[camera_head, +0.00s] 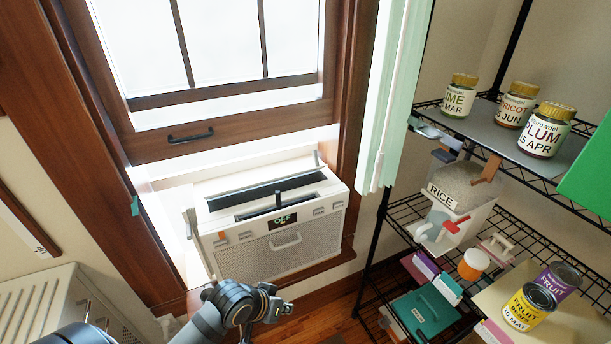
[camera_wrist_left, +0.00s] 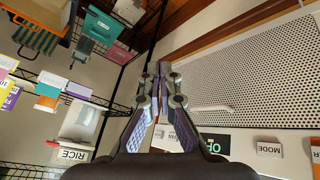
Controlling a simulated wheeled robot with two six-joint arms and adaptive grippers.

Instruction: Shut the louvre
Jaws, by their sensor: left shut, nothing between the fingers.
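A white window unit (camera_head: 290,252) sits in the lower window opening, with a perforated front grille and a display reading OFF. Its top has a long dark slot (camera_head: 240,203), with a thin pale louvre flap (camera_head: 265,183) along its back edge; the slot looks uncovered. A small dark upright piece stands at the slot's front. My left gripper (camera_head: 272,302) is in front of the unit's lower front, below the slot. In the left wrist view the gripper (camera_wrist_left: 163,72) is shut and empty, beside the perforated grille (camera_wrist_left: 255,75). The louvre is not visible there. My right gripper is out of view.
A black wire rack (camera_head: 372,235) on the right holds jars, a RICE container (camera_head: 452,215), tins (camera_head: 530,307) and boxes. A white ribbed radiator (camera_head: 60,305) stands at lower left. The raised window sash (camera_head: 225,135) is above the unit; a pale green curtain (camera_head: 392,90) hangs beside it.

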